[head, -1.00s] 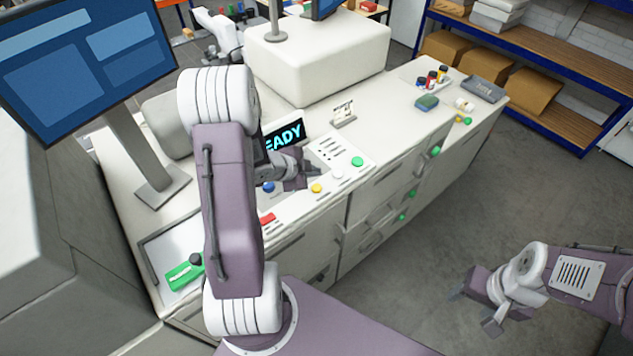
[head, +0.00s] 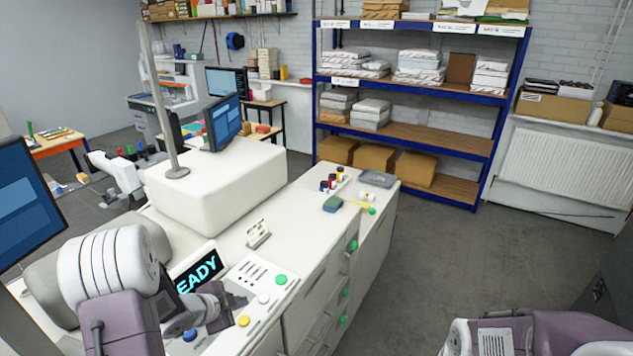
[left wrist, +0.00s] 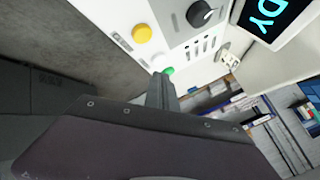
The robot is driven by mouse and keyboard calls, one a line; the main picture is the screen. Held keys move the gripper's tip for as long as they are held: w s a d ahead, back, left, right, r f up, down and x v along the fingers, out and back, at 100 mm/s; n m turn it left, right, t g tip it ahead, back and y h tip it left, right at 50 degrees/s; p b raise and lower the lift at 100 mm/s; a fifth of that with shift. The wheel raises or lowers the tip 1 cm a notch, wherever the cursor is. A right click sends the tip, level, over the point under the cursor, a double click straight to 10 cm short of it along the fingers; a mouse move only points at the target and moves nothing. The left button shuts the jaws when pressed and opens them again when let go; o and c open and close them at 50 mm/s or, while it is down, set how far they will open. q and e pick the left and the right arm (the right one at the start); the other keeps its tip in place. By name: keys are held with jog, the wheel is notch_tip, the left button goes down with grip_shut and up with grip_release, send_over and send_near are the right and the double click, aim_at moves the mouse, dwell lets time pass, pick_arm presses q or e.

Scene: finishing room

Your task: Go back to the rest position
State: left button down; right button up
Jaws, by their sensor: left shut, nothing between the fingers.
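My left gripper (head: 234,298) is over the control panel (head: 250,268) of the white machine, just right of the READY display (head: 197,268). Its fingers look shut and empty, close together, and also show in the left wrist view (left wrist: 162,88). A blue button (head: 190,335), a yellow button (head: 243,321), a white button (head: 263,297) and a green button (head: 281,280) lie around it on the panel. Whether the fingers touch the panel is unclear. My right arm (head: 500,338) is at the lower right; its gripper is outside the frame.
The white cabinet (head: 325,300) runs away from me, with small bottles (head: 332,181), a green sponge (head: 332,204) and a grey tray (head: 377,179) at its far end. A monitor (head: 28,200) stands left. Blue shelving (head: 400,130) is behind. The grey floor (head: 450,255) at right is clear.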

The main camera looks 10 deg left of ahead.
pick_arm(q)
jog(key=w+d+f+b, duration=0.2)
jog(key=d+f+b, duration=0.3)
jog(key=d+b, duration=0.6)
jog(key=s+f+n+g+y+b, duration=0.1)
jog(key=s+f+n+g+b, duration=0.1)
jog(key=s+n, duration=0.4)
jog(key=s+f+n+g+y+b, duration=0.1)
jog(key=s+f+n+g, duration=0.4)
jog(key=s, duration=0.8)
jog(key=shift+s+a+f+n+g+y+b, duration=0.2)
jog(key=shift+s+f+n+g+y+b, duration=0.15)
jog(key=shift+f+n, duration=0.55)
jog(key=shift+a, duration=0.1)
